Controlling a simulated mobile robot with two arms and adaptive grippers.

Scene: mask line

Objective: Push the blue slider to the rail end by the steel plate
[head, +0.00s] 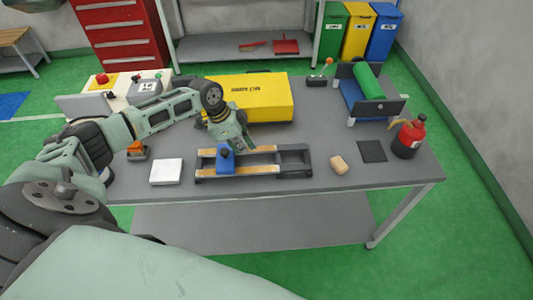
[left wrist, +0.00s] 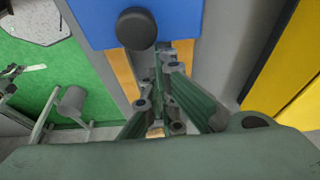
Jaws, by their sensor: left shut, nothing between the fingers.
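The blue slider (head: 225,161) sits on a dark rail frame (head: 294,158) with wooden strips, left of the rail's middle. A short stretch of strip shows left of it. A pale, flat square (head: 166,171), apparently the steel plate, lies just beyond the rail's left end. My left gripper (head: 243,146) is shut and empty, low over the rail, just right of the slider. In the left wrist view, the slider (left wrist: 92,22) with its black knob (left wrist: 137,28) is ahead of my shut fingertips (left wrist: 163,85). Contact cannot be told. My right gripper is not in view.
A yellow box (head: 262,98) stands close behind the rail. A tan block (head: 339,165), a dark square (head: 372,151) and a red-and-black bottle (head: 408,138) are to the right. An orange item (head: 138,151) is behind the pale plate. The table's front edge is near the rail.

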